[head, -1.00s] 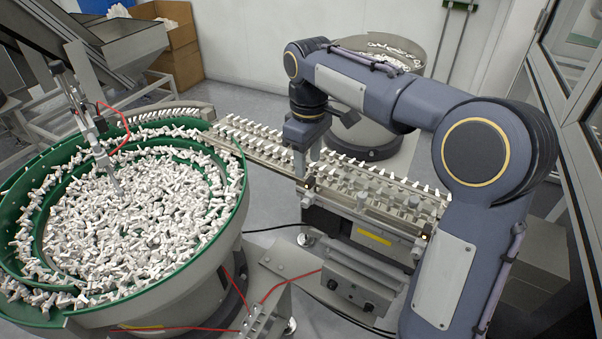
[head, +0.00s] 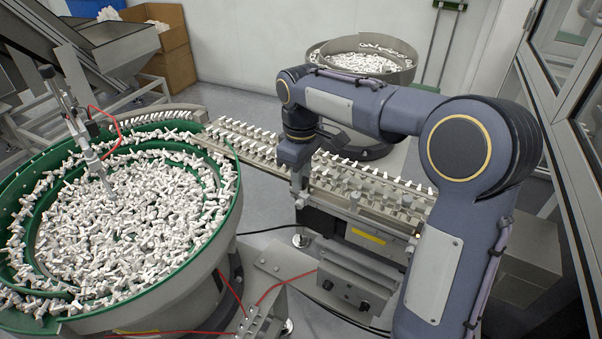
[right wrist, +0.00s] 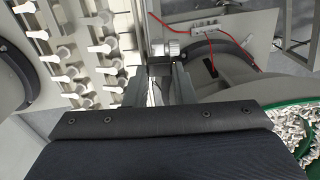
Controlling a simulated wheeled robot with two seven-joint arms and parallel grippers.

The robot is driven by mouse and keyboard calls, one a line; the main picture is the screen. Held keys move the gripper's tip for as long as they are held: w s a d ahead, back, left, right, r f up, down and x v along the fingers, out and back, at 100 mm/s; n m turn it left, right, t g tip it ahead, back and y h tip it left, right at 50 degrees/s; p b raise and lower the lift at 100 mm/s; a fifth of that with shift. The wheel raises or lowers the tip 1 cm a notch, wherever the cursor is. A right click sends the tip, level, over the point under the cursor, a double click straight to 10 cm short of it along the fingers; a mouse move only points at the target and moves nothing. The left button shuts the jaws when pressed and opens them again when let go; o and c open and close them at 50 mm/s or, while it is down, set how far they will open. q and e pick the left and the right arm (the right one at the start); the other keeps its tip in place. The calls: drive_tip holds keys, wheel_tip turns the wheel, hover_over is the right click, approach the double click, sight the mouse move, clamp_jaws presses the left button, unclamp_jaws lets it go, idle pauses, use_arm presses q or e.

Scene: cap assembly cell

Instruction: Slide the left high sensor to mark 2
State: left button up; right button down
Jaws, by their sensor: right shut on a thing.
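My right gripper (head: 297,182) reaches down at the left end of the near side of the feeder track (head: 375,192). In the right wrist view its two fingers (right wrist: 158,88) are shut on a small dark block with a pale knob, the high sensor (right wrist: 160,56), beside the track. The fingers and wrist hide most of the sensor in the head view. I cannot make out the marks, including mark 2, in either view. My left gripper is not in view.
A green-rimmed bowl (head: 232,208) full of white parts stands at the left. White parts line the track. A control box (head: 357,288) sits below it, with red hoses nearby. Another bowl (head: 405,77) stands behind my right arm. A glazed frame borders the right side.

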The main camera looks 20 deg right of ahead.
sight(300, 193)
drive_tip(key=shift+r+p, duration=0.15)
drive_tip(key=shift+p, duration=0.25)
drive_tip(key=shift+w, duration=0.1)
drive_tip(key=c, duration=1.2)
unclamp_jaws()
wheel_tip(300, 193, up, 8)
drive_tip(key=shift+f, duration=0.2)
drive_tip(key=shift+f, duration=0.1)
